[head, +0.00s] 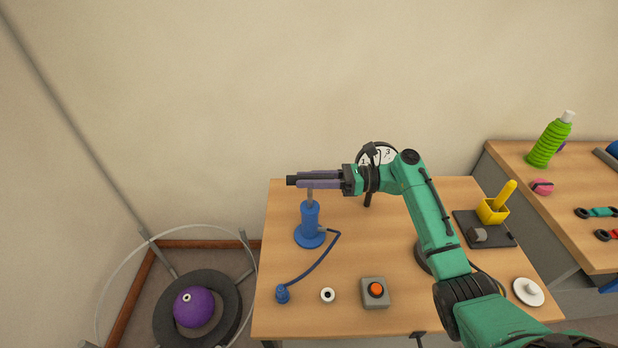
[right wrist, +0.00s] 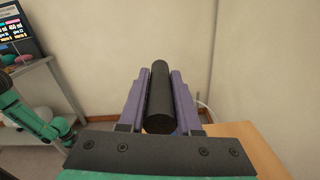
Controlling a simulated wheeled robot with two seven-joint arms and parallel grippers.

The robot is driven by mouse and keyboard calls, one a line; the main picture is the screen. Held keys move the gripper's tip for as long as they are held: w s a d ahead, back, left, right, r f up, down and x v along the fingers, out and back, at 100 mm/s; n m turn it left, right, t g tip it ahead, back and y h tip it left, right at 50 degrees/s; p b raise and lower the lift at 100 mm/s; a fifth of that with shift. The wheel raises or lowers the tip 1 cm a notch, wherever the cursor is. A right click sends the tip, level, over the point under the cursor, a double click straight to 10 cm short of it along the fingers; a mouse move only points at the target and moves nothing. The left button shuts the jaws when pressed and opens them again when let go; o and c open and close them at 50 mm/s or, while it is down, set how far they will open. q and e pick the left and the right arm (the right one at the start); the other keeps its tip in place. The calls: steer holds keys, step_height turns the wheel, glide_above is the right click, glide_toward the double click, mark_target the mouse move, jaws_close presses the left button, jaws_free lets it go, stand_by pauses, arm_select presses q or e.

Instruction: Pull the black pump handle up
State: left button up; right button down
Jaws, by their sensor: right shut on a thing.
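The blue pump (head: 309,218) stands upright on the wooden table, toward its left side. A short length of grey rod (head: 310,197) shows between its barrel and the black pump handle (head: 291,180). My right gripper (head: 306,180) reaches in from the right and is shut on the handle, its purple fingers along both sides. In the right wrist view the handle (right wrist: 158,98) is a black cylinder between the two fingers. The fingers hide most of the handle in the head view. My left gripper is not in view.
A blue hose runs from the pump to a blue end piece (head: 283,294). A white ring (head: 328,295) and a grey box with an orange button (head: 376,292) are at the front. A round dial (head: 375,155) stands behind my right arm. A purple ball (head: 193,307) is left of the table.

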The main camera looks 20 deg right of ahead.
step_height(320, 180, up, 3)
steer(key=shift+f+p, duration=0.2)
steer(key=shift+p, duration=0.4)
steer(key=c, duration=0.6)
jaws_free()
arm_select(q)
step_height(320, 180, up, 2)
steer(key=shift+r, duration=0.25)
arm_select(e)
steer(key=shift+f, duration=0.1)
steer(key=shift+d+f+b, duration=0.1)
steer(key=shift+d+b, duration=0.2)
steer(key=shift+b, duration=0.05)
arm_select(q)
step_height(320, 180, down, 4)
steer(key=b, duration=0.4)
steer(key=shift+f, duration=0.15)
arm_select(e)
steer(key=v, duration=1.4)
steer(key=shift+s, duration=0.15)
